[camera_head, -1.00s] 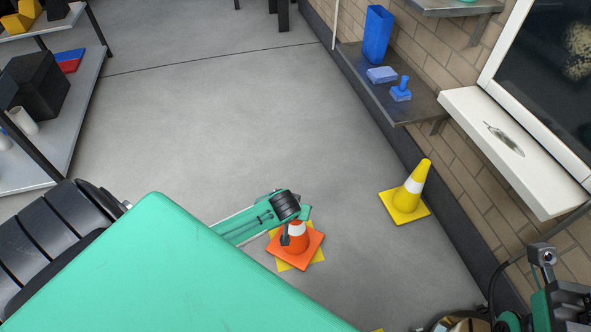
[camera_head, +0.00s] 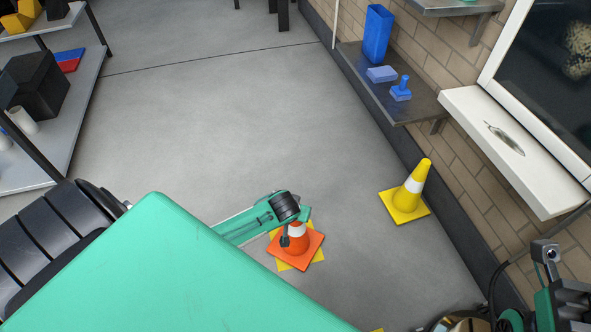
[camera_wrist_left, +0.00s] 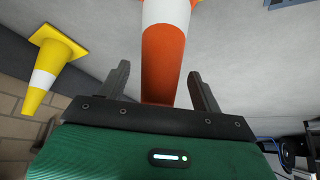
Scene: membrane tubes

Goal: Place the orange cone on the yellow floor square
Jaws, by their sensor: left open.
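The orange cone (camera_head: 297,252) with a white band stands upright over the yellow floor square (camera_head: 319,256). Its base is turned relative to the square, so yellow corners show around it. My left gripper (camera_head: 286,240) is at the cone's upper part, and its wrist hides the tip in the head view. In the left wrist view the gripper (camera_wrist_left: 158,72) is open, with one finger on each side of the cone (camera_wrist_left: 163,62). Gaps show between the fingers and the cone. My right gripper is not in view; only part of that arm shows at the lower right.
A yellow cone (camera_head: 409,191) stands to the right, near the brick wall. A wall shelf (camera_head: 416,107) holds blue objects, and a white sill (camera_head: 520,160) juts out. Shelving (camera_head: 84,90) stands at the left. The middle floor is clear.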

